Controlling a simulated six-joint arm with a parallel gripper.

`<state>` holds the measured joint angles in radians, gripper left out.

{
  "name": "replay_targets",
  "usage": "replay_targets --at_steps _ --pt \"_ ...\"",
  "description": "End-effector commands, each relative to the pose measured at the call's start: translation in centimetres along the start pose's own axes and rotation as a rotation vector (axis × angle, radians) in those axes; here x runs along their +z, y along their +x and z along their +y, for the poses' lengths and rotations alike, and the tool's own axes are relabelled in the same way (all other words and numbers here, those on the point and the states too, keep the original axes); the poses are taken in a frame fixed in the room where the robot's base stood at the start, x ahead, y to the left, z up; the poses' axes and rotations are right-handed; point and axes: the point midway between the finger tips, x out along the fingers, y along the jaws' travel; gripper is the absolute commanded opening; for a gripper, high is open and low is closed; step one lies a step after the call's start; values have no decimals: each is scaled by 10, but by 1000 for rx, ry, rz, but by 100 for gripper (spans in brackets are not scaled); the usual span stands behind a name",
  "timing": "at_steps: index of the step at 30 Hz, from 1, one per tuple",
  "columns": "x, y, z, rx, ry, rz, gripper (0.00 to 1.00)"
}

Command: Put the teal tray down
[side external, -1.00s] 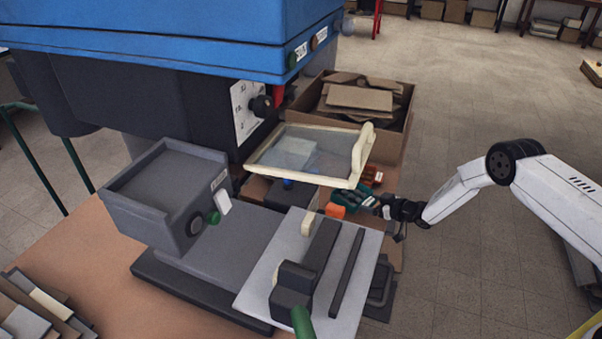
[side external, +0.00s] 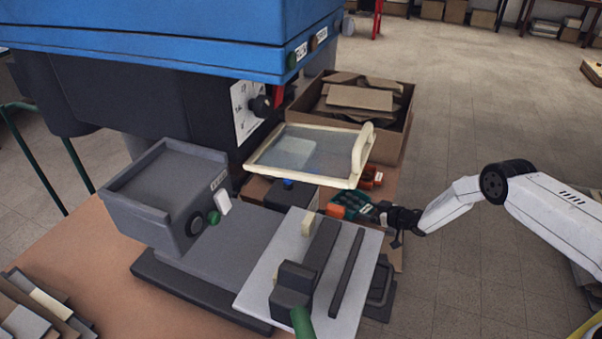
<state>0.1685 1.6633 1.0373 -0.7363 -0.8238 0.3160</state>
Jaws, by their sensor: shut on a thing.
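The teal tray (side external: 352,205) is a small dark teal holder with compartments, seen past the right end of the pale-framed clear cover. My gripper (side external: 383,216) is shut on its right side, reaching in from the right. An orange piece (side external: 334,210) shows at the tray's left end. The far part of the tray is partly hidden under the cover's edge. I cannot tell whether the tray's underside touches the table.
The clear cover (side external: 303,150) with a cream frame stands over the table just behind. A grey plate with dark bars (side external: 258,280) lies in front. An orange-red item (side external: 371,176) sits behind the tray. A cardboard box (side external: 393,139) stands at the back.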

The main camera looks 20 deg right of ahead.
Motion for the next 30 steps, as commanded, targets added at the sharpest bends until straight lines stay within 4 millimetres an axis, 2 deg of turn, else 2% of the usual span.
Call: replay_targets --at_steps 2,3,4,19,30 --pt "2 1 0 0 0 1 14" --pt "2 1 0 0 0 -1 91" --pt "2 1 0 0 0 -1 100" --pt "-1 -2 0 0 0 -1 100" --pt "-1 -26 1 1 1 -1 100"
